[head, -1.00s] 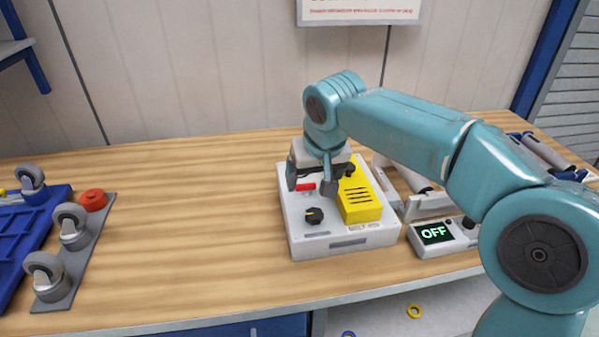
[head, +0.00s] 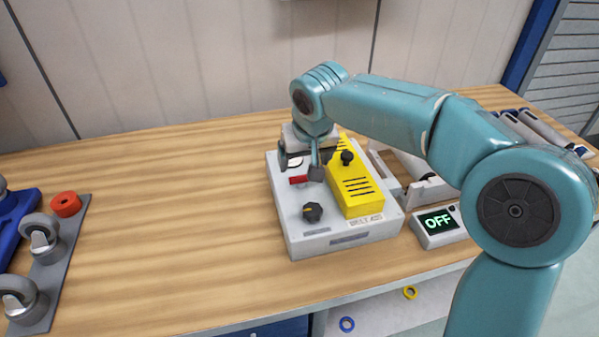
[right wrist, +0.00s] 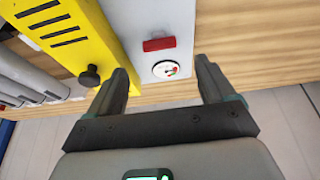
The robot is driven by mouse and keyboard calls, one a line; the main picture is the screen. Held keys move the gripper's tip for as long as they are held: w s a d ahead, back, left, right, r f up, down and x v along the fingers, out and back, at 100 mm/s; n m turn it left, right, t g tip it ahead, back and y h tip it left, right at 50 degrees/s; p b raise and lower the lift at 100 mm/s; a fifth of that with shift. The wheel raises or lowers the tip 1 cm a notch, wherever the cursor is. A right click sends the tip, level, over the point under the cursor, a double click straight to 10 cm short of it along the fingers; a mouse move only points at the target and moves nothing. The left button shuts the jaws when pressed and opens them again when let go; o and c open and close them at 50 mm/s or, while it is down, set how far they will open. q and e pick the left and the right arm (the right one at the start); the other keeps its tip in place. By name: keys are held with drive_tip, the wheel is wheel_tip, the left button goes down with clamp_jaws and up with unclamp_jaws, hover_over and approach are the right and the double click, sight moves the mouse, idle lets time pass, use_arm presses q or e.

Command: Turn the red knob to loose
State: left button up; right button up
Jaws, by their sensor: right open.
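The red knob (head: 298,180) is a short red bar on top of a light grey box (head: 300,240). It also shows in the right wrist view (right wrist: 159,44), beyond the fingertips and between their lines. A round white gauge (right wrist: 165,69) with a small pointer sits beside it. My right gripper (head: 301,167) is open above the back of the box, with its fingers pointing down near the knob. In the right wrist view the fingers are spread wide with nothing between them. Any loose marking is too small to read. My left gripper is not in view.
A yellow slotted cover (head: 360,195) with a black knob (head: 347,158) and a black dial (head: 312,212) share the box. An OFF display (head: 437,221) stands to the right. Casters (head: 40,235) and a red disc (head: 66,204) lie left. The wooden bench between is clear.

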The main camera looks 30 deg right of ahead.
sight(300, 176)
drive_tip(key=x, duration=0.6)
drive_tip(key=shift+s+f, duration=0.1)
drive_tip(key=shift+f, duration=0.05)
drive_tip(key=shift+w+f, duration=0.45)
drive_tip(key=shift+f, duration=0.1)
drive_tip(key=shift+s+r, duration=0.15)
drive_tip(key=shift+s, duration=0.05)
drive_tip(key=shift+c, duration=0.3)
drive_tip(key=shift+w, duration=0.1)
drive_tip(key=c, duration=1)
